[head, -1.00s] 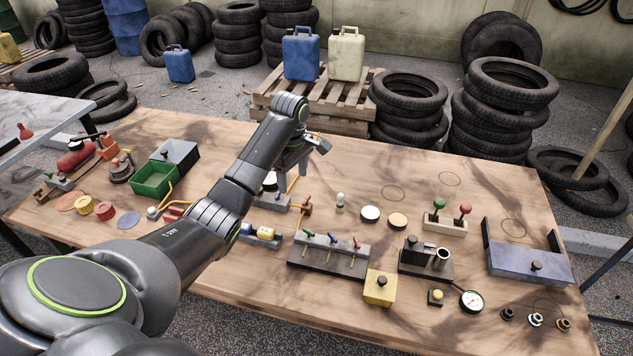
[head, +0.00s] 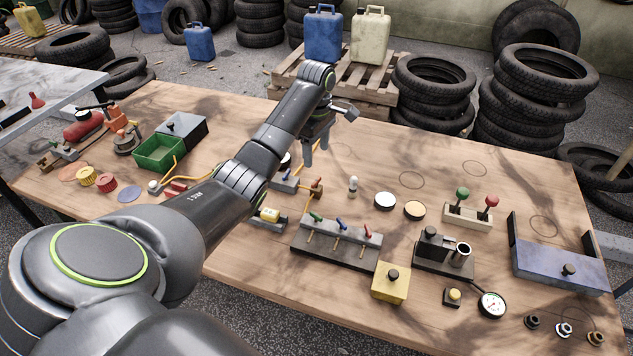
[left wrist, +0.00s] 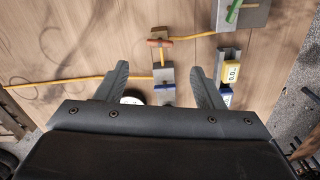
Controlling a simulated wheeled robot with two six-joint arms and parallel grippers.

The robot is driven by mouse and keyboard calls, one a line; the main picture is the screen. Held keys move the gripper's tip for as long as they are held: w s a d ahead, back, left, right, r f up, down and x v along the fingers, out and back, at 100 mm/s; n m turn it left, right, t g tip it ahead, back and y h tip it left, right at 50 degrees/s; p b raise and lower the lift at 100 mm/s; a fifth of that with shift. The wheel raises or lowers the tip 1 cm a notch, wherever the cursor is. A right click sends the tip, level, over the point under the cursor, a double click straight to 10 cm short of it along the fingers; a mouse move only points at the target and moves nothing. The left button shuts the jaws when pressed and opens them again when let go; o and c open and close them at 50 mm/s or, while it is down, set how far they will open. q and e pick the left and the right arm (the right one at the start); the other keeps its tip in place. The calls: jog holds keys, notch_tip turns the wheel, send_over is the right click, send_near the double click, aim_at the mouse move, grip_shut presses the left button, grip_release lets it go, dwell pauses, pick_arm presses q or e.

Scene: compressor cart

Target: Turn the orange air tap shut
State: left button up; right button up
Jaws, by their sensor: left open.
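The orange air tap (head: 316,188) stands on the wooden table, joined to a yellow hose. In the left wrist view its orange handle (left wrist: 160,43) lies crosswise on a brass-coloured fitting, ahead of my fingertips. My left gripper (head: 316,156) is open and empty, fingers pointing down, above and beyond the tap in the head view. In the left wrist view the left gripper's fingers (left wrist: 160,82) stand wide apart, with a grey block with a blue part (left wrist: 163,86) between them, further down. The tap is clear of both fingers. My right gripper is not in view.
A block with green, blue and red levers (head: 337,243) stands in front of the tap. A yellow-labelled holder (left wrist: 231,75) is close to the right finger. A white-faced round thing (left wrist: 131,100) is partly hidden by the gripper.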

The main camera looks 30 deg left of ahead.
aim_at(316, 180)
pick_arm(q)
notch_tip(316, 180, down, 9)
jog(key=shift+f, duration=0.15)
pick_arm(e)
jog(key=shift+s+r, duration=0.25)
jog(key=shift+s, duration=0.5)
pick_arm(q)
jog(key=shift+c, duration=0.3)
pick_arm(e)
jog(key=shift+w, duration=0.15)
pick_arm(q)
jog(key=c, duration=0.9)
jog(key=shift+r+m+p, duration=0.2)
jog(key=shift+m+p, duration=1)
jog(key=shift+p, duration=0.5)
jog(key=m+p, duration=0.2)
jog(key=m, duration=0.1)
jog(key=shift+m, duration=0.3)
jog(key=m+p, duration=0.2)
jog(key=m, duration=0.2)
jog(key=shift+m, duration=0.3)
jog(key=m+p, duration=0.1)
jog(key=m, duration=0.3)
jog(key=shift+f+m, duration=0.15)
jog(key=shift+m, duration=0.25)
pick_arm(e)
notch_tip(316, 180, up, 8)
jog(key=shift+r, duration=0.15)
